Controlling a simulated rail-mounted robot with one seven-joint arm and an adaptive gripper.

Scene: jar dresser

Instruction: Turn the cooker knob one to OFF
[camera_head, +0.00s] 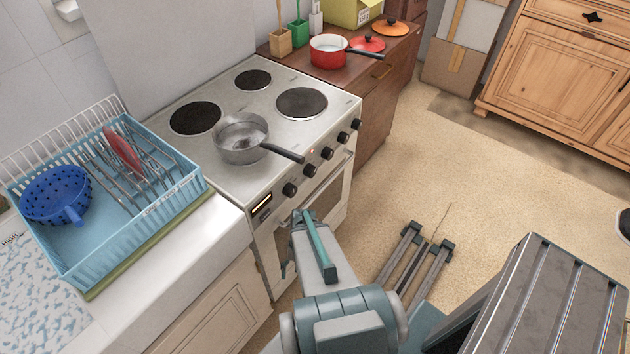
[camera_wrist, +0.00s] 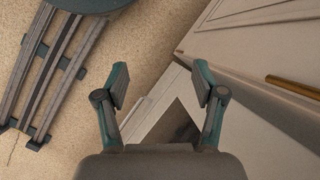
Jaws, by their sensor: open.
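The white cooker (camera_head: 284,215) stands left of centre in the head view, with a row of several black knobs along its front edge. The nearest knob (camera_head: 289,190) is at the left end of the row, beside a small display; another knob (camera_head: 311,169) is to its right. I cannot read the knob marks or tell which is number one. My gripper (camera_head: 297,222) is in front of the cooker, below the knobs, partly hidden by my arm. In the wrist view, my gripper (camera_wrist: 159,88) is open and empty, its fingers apart and touching no knob.
A grey saucepan (camera_head: 239,138) sits on the hob, its handle reaching over the front edge near the knobs. A blue dish rack (camera_head: 160,222) stands on the left counter. A red pot (camera_head: 328,50) is on the wooden cabinet. Open floor (camera_head: 420,150) lies right of the cooker.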

